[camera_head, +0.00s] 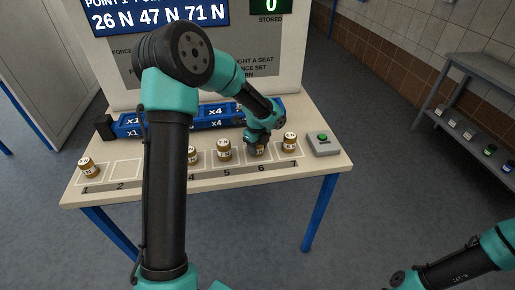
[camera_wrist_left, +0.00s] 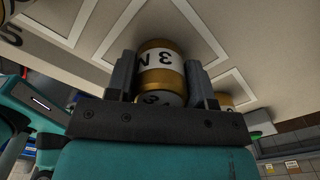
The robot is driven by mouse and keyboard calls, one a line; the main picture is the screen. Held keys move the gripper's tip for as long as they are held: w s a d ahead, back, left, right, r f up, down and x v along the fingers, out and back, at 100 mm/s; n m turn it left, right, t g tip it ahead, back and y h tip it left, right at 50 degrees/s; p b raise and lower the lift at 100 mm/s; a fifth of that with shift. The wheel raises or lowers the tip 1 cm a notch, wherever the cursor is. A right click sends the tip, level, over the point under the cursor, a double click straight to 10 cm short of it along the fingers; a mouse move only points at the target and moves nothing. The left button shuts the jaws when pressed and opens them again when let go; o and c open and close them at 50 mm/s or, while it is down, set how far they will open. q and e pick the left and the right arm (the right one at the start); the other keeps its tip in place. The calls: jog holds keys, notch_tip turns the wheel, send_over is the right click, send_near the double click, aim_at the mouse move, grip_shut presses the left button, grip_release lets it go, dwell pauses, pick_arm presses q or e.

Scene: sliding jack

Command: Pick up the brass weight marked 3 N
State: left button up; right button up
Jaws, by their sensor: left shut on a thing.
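My left gripper (camera_head: 257,140) is over the slot marked 6 on the table. In the left wrist view its two fingers (camera_wrist_left: 160,82) are shut on the brass weight (camera_wrist_left: 161,60), one on each side. The weight's white band reads 3 N, upside down in that view. In the head view the gripper mostly hides this weight, and I cannot tell whether it still touches the table. My right gripper is not in view; only part of my right arm shows at the lower right.
Other brass weights stand at slot 1 (camera_head: 89,168), slot 5 (camera_head: 224,150), left of slot 5 (camera_head: 194,156), and slot 7 (camera_head: 290,142). Slot 2 (camera_head: 123,170) is bare. A green-button box (camera_head: 323,143) sits at the right.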

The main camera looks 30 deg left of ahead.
pick_arm(q)
jog(key=c, duration=0.5)
jog(key=shift+r, duration=0.1)
jog(key=shift+r, duration=1.8)
jog(key=s+d+r, duration=0.1)
jog(key=s+d, duration=0.7)
jog(key=s, duration=0.5)
jog(key=shift+s+d+r, duration=0.15)
jog(key=shift+s+d, duration=0.05)
jog(key=shift+s, duration=0.1)
